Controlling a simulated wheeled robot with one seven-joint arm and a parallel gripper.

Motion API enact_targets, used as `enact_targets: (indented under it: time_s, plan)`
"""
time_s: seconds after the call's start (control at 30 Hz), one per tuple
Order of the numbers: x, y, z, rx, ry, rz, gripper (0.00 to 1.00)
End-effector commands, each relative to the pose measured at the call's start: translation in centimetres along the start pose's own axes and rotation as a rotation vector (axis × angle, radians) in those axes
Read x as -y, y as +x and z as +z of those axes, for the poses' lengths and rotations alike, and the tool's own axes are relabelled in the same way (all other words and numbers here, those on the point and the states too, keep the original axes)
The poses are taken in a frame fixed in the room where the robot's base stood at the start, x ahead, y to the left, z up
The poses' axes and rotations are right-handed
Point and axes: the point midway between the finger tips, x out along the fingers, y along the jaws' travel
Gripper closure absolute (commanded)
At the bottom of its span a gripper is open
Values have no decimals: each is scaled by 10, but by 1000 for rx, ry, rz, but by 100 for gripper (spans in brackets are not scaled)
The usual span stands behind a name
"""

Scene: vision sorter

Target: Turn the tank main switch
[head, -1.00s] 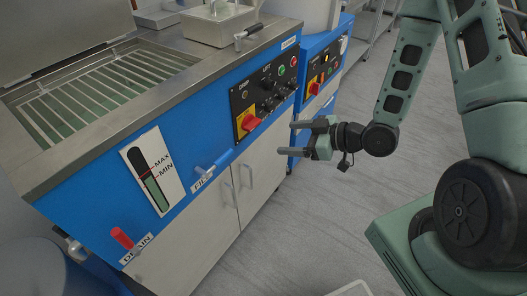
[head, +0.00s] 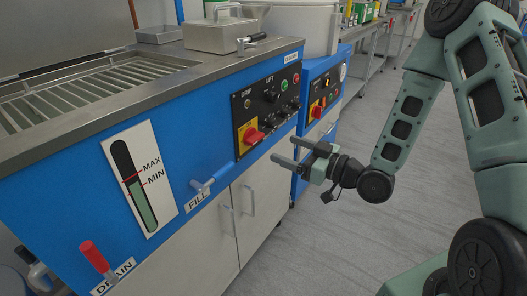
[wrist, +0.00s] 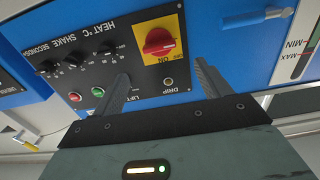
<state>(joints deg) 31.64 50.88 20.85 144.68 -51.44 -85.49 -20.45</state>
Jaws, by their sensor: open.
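The main switch is a red rotary knob (head: 252,135) on a yellow plate at the lower left of the black control panel (head: 282,103) on the blue tank front. In the wrist view the red knob (wrist: 158,42) shows upside down on its yellow plate, with ON lettering below it. My gripper (head: 282,150) is open and empty, with its fingers pointing at the tank front, to the right of the knob and slightly below it. In the wrist view the gripper's fingers (wrist: 163,85) stand apart with the panel beyond them. The knob is apart from the fingers.
The panel also carries several black dials (wrist: 75,57), a green button (head: 284,85) and a red button (head: 296,78). A blue FILL lever (head: 203,185) and a red DRAIN handle (head: 94,256) stick out at left. The grey floor (head: 330,240) is clear.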

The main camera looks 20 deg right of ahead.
Motion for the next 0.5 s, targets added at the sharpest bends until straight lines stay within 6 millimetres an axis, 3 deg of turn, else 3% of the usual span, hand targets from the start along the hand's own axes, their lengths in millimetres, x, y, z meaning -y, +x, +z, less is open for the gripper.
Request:
enact_targets:
  time_s: [0.2, 0.5]
  plan:
    - [0, 46, 0, -1, -2, -2, 24]
    - [0, 81, 0, 0, 0, 0, 24]
